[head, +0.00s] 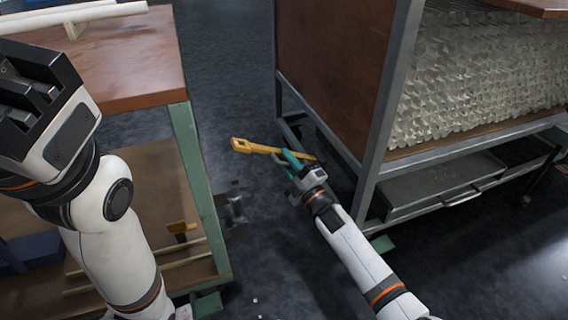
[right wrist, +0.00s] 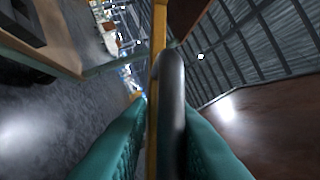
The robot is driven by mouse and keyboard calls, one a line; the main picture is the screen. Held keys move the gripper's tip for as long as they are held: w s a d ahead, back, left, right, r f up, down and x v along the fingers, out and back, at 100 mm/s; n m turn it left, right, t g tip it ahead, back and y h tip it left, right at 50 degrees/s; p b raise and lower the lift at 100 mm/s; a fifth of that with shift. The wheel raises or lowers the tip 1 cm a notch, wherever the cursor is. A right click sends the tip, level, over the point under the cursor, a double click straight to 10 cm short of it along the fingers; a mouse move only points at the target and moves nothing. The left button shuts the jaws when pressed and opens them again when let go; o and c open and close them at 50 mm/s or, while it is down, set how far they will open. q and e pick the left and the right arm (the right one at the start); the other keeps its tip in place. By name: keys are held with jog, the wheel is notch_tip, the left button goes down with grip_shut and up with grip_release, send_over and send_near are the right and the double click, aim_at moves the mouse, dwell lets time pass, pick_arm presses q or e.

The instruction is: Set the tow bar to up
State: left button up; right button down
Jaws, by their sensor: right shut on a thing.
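The yellow tow bar (head: 258,148) sticks out to the left from the low end of the wheeled glass-tubing cart (head: 375,130). Its tip has a square eye. My right gripper (head: 291,158) has its teal fingers at the bar's cart-side part. In the right wrist view the yellow bar (right wrist: 158,35) runs up the middle, and a dark rounded grip (right wrist: 172,85) lies between the teal fingers, which are shut on it. The bar's joint to the cart is partly hidden by the gripper. My left gripper (head: 35,90) is at the upper left, away from the bar; its jaws are unclear.
A brown-topped workbench (head: 135,75) with green legs stands at the left, with pale tubes on top. The cart's lower tray (head: 440,190) and frame are close to my right arm. Dark floor (head: 225,70) is open between bench and cart.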

jog(key=shift+w+d+r+m+t+h+p, duration=0.15)
jog(key=shift+d+r+m+t+p, duration=0.2)
jog(key=shift+r+m, duration=0.3)
jog(key=shift+w+d+r+m+t+h+p, duration=0.15)
jog(key=shift+d+r+m+t+p, duration=0.25)
jog(key=shift+m, duration=0.35)
jog(key=shift+s+a, duration=0.1)
